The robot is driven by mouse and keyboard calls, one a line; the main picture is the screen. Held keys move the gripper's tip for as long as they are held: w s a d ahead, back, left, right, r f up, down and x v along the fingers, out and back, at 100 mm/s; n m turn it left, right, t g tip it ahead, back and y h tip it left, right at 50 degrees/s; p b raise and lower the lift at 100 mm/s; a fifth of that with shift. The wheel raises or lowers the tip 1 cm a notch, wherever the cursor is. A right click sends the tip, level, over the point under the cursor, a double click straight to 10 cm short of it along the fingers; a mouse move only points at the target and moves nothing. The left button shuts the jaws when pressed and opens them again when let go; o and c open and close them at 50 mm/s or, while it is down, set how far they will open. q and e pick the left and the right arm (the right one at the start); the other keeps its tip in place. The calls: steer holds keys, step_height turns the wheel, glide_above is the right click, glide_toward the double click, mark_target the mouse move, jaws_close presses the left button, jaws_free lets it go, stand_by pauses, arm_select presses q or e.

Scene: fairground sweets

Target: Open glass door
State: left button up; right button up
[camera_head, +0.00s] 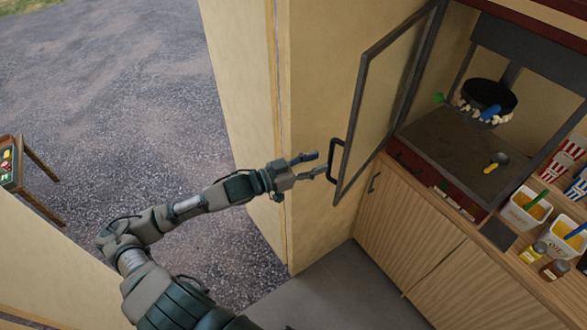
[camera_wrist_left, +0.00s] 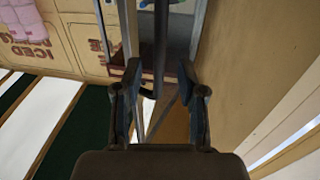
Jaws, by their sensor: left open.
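The glass door (camera_head: 378,95) of the popcorn cabinet stands swung out on its left side, with a dark frame around a clear pane. Its dark handle (camera_head: 334,160) is on the lower free edge. My left gripper (camera_head: 320,165) is open with its fingertips close to the handle. In the left wrist view the two fingers (camera_wrist_left: 158,80) are spread, and a dark upright bar (camera_wrist_left: 160,45), which looks like the handle, shows between them. I cannot tell whether a finger touches it. My right gripper is not in view.
The cabinet holds a black popcorn kettle (camera_head: 488,97) and a scoop (camera_head: 497,160). White tubs (camera_head: 525,208), bottles (camera_head: 553,270) and striped boxes (camera_head: 562,158) stand on the wooden counter (camera_head: 430,230). A beige wall (camera_head: 315,110) is close behind my gripper. A small table (camera_head: 12,165) is far left.

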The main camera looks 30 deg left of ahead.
arm_select(q)
steer(key=v, duration=0.7)
steer(key=shift+w+a, duration=0.15)
steer(key=shift+a+f, duration=0.1)
stand_by(0.5)
